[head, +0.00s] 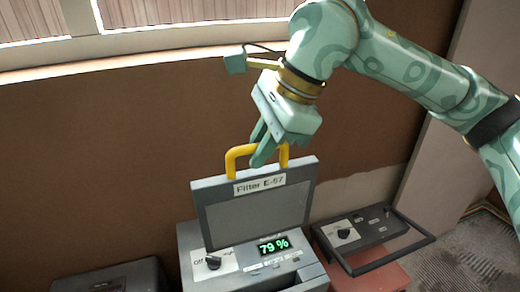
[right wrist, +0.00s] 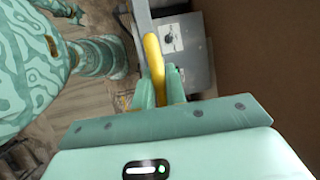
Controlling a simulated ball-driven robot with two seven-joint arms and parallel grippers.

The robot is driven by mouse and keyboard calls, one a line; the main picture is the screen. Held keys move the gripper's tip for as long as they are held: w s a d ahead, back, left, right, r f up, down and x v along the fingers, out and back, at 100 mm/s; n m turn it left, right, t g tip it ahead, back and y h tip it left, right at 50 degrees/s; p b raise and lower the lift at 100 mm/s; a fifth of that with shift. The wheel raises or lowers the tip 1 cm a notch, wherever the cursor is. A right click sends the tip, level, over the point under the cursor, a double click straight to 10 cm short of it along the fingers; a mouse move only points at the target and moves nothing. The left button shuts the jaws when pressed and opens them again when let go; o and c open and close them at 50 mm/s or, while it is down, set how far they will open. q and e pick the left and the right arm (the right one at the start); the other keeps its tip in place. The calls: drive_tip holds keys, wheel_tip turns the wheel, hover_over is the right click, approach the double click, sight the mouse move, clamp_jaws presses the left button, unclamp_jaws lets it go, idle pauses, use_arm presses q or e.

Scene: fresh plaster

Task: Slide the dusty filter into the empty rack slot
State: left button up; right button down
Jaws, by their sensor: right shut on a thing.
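The filter (head: 256,213) is a grey framed panel labelled "Filter E-67" with a yellow loop handle (head: 234,160). It stands nearly upright, tilted slightly, at the top of a grey unit (head: 205,285). Its lower edge meets the unit's top, and I cannot tell whether it sits in a slot there. My right gripper (head: 262,155) is shut on the handle from above. In the right wrist view the yellow handle (right wrist: 153,58) runs between the fingers (right wrist: 160,90). My left gripper is not in view. No empty slot can be made out.
The grey unit has an "Off" knob (head: 213,262) and a green "79 %" display (head: 273,246). At right a dark panel with a knob and bar frame (head: 368,236) sits over a red box (head: 385,279). A dark box (head: 110,277) stands at lower left. A brown wall is close behind.

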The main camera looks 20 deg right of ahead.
wheel_tip(320, 180, up, 58)
drive_tip(key=p, duration=2.2)
drive_tip(key=shift+f+p, duration=0.25)
drive_tip(key=shift+p, duration=0.15)
idle(2.1)
